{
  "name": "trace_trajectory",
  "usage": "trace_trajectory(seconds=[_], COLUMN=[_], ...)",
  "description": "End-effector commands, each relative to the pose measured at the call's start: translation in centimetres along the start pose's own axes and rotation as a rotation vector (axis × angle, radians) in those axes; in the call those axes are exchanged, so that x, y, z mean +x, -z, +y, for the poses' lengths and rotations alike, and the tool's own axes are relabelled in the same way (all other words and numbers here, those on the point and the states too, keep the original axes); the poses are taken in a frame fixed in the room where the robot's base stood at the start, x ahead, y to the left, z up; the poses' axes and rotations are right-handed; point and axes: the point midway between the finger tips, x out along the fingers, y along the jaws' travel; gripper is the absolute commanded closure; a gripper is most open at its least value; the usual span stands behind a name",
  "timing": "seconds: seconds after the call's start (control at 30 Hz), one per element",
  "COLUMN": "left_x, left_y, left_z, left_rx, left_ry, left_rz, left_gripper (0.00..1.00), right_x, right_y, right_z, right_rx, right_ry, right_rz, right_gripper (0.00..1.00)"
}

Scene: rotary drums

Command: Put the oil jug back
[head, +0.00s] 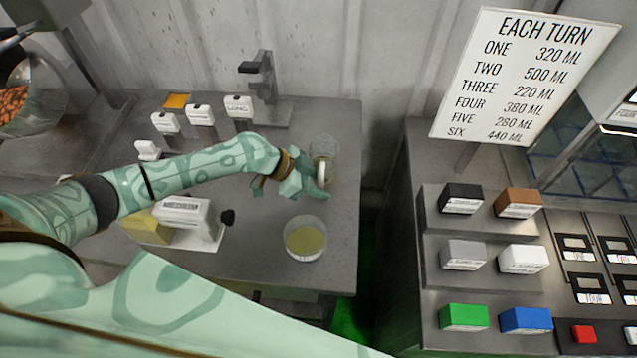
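A clear, see-through jug (323,148) stands at the right back part of the grey bench; I take it for the oil jug. It looks empty, with a pale handle on its near side. My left gripper (322,181) is at that handle, its fingers beside or around it. Whether they are closed on the handle is too small to tell. A clear round vessel (305,240) with yellow liquid, likely oil, stands nearer on the bench, apart from the gripper. My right gripper is not in view.
A white labelled device (187,218) with a dark knob stands left of the vessel. Several small white labelled blocks and a dark stand (265,88) are behind my arm. A sign (523,75) and coloured blocks fill the right-hand counter, across a gap.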

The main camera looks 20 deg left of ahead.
Motion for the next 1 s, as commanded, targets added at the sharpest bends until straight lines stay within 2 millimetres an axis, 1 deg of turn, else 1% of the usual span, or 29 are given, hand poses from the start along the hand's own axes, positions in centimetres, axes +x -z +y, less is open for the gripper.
trace_trajectory(seconds=[0.27, 0.37, 0.47, 0.7, 0.8, 0.9, 1.0], left_x=[-0.1, -0.8, -2.5, -8.2, -10.0, -11.3, -11.9], left_y=[0.0, -0.1, -0.1, -0.1, -0.1, -0.1, 0.0], left_z=[0.0, -0.1, -0.1, -0.1, 0.0, 0.0, 0.0], left_rx=[0.0, 0.0, 0.001, 0.0, 0.0, 0.0, 0.0], left_ry=[0.0, 0.002, 0.001, 0.002, 0.001, 0.0, -0.001], left_rz=[-0.001, -0.002, -0.003, -0.003, -0.003, -0.002, -0.001], left_gripper=[0.64, 0.64, 0.64, 0.64, 0.64, 0.64, 0.64], right_x=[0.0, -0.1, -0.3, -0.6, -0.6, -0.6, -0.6], right_y=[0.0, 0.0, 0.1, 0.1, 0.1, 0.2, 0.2], right_z=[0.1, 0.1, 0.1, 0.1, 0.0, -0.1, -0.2], right_rx=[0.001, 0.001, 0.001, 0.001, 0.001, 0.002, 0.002], right_ry=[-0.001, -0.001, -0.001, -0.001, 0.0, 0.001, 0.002], right_rz=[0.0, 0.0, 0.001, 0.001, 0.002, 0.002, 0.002], right_gripper=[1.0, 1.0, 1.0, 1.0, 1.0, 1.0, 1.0])
